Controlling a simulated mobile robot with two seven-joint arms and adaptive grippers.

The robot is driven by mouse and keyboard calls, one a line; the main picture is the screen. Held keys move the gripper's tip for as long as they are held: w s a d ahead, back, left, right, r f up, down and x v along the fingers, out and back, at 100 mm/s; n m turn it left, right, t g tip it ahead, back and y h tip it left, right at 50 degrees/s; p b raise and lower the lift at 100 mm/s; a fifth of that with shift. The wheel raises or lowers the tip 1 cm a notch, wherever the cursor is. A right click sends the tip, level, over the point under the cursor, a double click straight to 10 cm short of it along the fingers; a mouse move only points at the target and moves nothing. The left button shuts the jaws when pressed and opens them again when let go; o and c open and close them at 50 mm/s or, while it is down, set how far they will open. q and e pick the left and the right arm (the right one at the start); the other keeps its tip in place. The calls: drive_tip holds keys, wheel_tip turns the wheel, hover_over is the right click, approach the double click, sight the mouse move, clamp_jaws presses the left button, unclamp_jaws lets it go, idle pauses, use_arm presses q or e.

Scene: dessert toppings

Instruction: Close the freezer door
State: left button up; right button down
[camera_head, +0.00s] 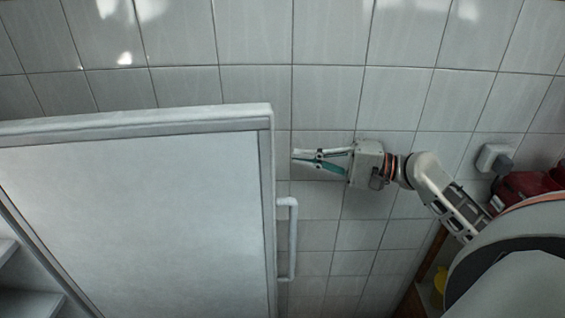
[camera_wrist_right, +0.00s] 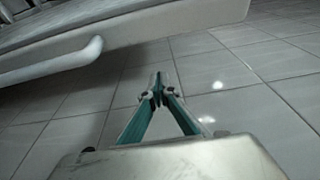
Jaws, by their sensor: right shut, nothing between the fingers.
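The freezer door (camera_head: 140,205) stands open on the left of the head view, a large pale panel with a grey edge. Its white bar handle (camera_head: 292,240) is on the door's right edge. The door and handle (camera_wrist_right: 60,62) also show at the upper left of the right wrist view. My right gripper (camera_head: 294,157) is shut and empty, just right of the door's edge and above the handle in the head view. Its fingertips (camera_wrist_right: 158,80) are together in the wrist view, with no clear contact with the door. My left gripper is not in view.
Part of the freezer's shelved inside (camera_head: 25,285) shows at the lower left. Tiles (camera_head: 330,100) fill the background, clear around the gripper. A red object (camera_head: 525,185), a grey-white fixture (camera_head: 495,158) and a yellow item (camera_head: 440,280) are at the right.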

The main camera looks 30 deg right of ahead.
drive_tip(key=shift+a+p, duration=1.05)
drive_tip(key=shift+a, duration=1.75)
drive_tip(key=shift+w, duration=0.1)
drive_tip(key=shift+a, duration=0.1)
